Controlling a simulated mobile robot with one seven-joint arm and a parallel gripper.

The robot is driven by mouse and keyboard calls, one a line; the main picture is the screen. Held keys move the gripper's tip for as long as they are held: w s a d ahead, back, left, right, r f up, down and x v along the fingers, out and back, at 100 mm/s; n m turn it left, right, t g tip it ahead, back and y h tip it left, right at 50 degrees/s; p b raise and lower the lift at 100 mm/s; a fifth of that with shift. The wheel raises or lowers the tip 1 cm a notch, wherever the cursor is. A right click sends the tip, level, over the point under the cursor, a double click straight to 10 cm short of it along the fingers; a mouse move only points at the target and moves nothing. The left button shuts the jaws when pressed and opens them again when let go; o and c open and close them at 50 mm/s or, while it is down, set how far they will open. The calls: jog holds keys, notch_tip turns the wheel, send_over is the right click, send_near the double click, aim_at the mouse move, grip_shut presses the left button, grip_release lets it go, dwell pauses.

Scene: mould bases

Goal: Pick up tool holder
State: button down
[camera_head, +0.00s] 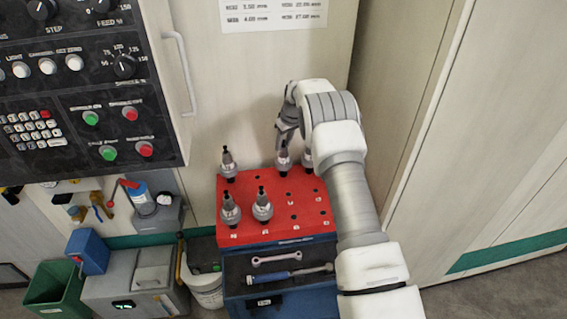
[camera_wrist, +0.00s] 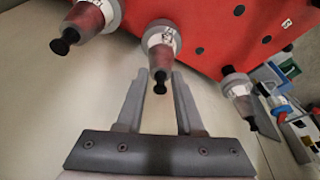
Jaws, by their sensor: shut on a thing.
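My gripper (camera_head: 284,138) is at the back row of the red rack top (camera_head: 275,222). It is shut on the middle back tool holder (camera_head: 284,163), a grey metal holder with a dark stud on top. In the wrist view the fingertips (camera_wrist: 160,76) sit on either side of this holder (camera_wrist: 160,42), with its dark stud between them. The holder looks upright at the rack; I cannot tell whether it is lifted. A tool holder (camera_wrist: 88,18) stands to its left in the wrist view and another (camera_wrist: 238,92) to its right.
More tool holders stand at the back left (camera_head: 228,165) and front left (camera_head: 230,211) and (camera_head: 262,206) of the rack. The right front holes are empty. A pale cabinet wall is close behind. A machine control panel (camera_head: 80,80) is at the left. Wrenches lie in the tray below.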

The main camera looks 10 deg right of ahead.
jog(key=shift+w+r, duration=0.15)
jog(key=shift+r, duration=0.65)
notch_tip(320, 180, up, 10)
jog(key=shift+f, duration=0.2)
dwell(0.3)
